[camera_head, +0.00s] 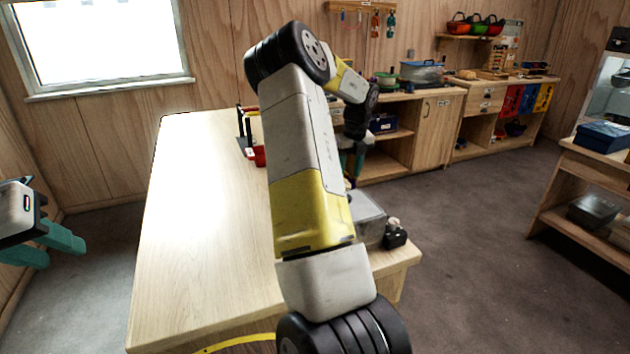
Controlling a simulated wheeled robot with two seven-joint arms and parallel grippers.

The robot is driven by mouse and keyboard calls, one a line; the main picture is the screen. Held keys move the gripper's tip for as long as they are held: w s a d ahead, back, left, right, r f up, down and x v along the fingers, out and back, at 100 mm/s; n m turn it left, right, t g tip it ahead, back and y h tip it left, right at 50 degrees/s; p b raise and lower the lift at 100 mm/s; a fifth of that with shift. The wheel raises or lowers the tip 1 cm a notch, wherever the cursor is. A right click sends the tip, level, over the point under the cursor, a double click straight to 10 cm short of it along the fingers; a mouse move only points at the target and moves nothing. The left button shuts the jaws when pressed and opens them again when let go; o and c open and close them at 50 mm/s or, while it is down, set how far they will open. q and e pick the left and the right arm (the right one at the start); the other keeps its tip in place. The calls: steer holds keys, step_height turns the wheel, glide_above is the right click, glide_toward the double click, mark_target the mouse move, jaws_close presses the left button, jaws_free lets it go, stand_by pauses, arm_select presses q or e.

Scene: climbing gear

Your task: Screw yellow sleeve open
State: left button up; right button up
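I cannot make out a yellow sleeve in the head view; my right arm hides much of the table's right part. My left gripper (58,250) hangs at the left edge, off the table, with its teal fingers apart and nothing seen between them. My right gripper (352,163) is beyond the table's right side, mostly behind my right arm. Only part of its teal fingers shows, so whether it holds anything is hidden.
The wooden table (205,230) is bare on its left. A red and black item (248,140) stands at its back. A clear box (367,214) and a small black object (395,235) are at the right edge. A yellow curved strip (235,342) shows at the front.

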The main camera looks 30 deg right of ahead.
steer(key=shift+f, duration=0.75)
steer(key=shift+a, duration=0.75)
steer(key=shift+r, duration=0.1)
steer(key=shift+r, duration=1.35)
steer(key=shift+s+d, duration=0.15)
steer(key=shift+d, duration=0.6)
steer(key=shift+f, duration=0.15)
